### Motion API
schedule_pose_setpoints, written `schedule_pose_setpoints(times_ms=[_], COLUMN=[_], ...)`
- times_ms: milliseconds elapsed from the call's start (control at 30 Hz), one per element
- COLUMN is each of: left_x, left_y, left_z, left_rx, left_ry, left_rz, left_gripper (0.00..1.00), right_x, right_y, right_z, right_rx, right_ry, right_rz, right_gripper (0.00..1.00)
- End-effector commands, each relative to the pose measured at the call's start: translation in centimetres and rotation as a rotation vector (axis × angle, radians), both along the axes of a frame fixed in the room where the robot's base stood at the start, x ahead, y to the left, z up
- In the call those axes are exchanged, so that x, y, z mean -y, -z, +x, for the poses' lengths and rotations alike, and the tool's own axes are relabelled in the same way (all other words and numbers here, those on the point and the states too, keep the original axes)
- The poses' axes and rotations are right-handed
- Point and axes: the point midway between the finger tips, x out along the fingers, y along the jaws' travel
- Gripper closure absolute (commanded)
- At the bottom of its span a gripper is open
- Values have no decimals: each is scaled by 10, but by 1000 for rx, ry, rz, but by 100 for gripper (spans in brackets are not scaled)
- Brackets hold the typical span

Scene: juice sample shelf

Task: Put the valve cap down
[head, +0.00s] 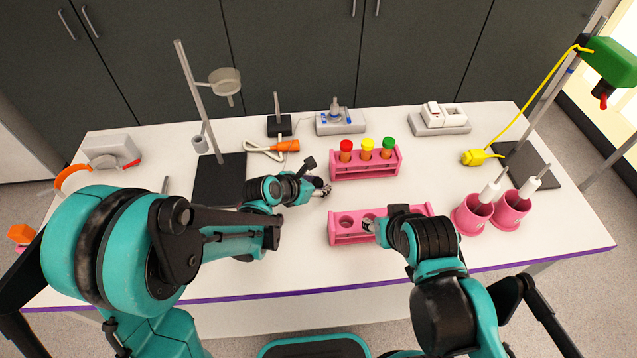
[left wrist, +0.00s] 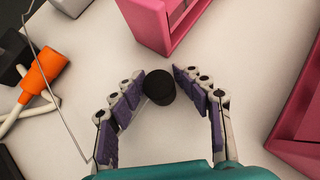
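The valve cap is a small black cylinder (left wrist: 159,87) in the left wrist view. It sits between the tips of my left gripper (left wrist: 160,76), with a purple-padded finger against each side. In the head view my left gripper (head: 322,188) is low over the white table, left of the two pink racks, and its fingers hide the cap. My right gripper (head: 371,226) is at the front pink rack (head: 345,238); its fingers are small and partly hidden by my arm, so its opening is unclear.
The rear pink rack (head: 366,171) holds red, yellow and green capped tubes. Two pink cups (head: 472,216) stand at the right. A dark stand base (head: 219,180) and an orange-ended cable (head: 286,146) lie left of and behind my left gripper. The table (head: 290,235) is bare in front of it.

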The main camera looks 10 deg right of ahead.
Motion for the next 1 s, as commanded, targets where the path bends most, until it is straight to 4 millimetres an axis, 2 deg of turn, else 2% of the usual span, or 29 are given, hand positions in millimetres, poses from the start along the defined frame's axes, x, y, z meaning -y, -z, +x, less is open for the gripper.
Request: schedule_pose_setpoints(times_ms=[200, 367, 467, 800, 1000], left_x=[-2, -3, -2, -45, -61], left_y=[4, -2, -14, -67, -85], left_z=[-3, -3, -3, -45, -61], left_rx=[-8, -8, -8, -6, -6], left_ry=[3, 3, 3, -1, 0], left_rz=[10, 10, 9, 5, 4], left_gripper=[54, 54, 54, 54, 54], right_x=[0, 0, 0, 0, 0], right_y=[1, -5, -18, -41, -49], right_z=[0, 0, 0, 0, 0], right_rx=[0, 0, 0, 0, 0], right_ry=[0, 0, 0, 0, 0], right_rz=[0, 0, 0, 0, 0], right_gripper=[60, 60, 60, 60, 60])
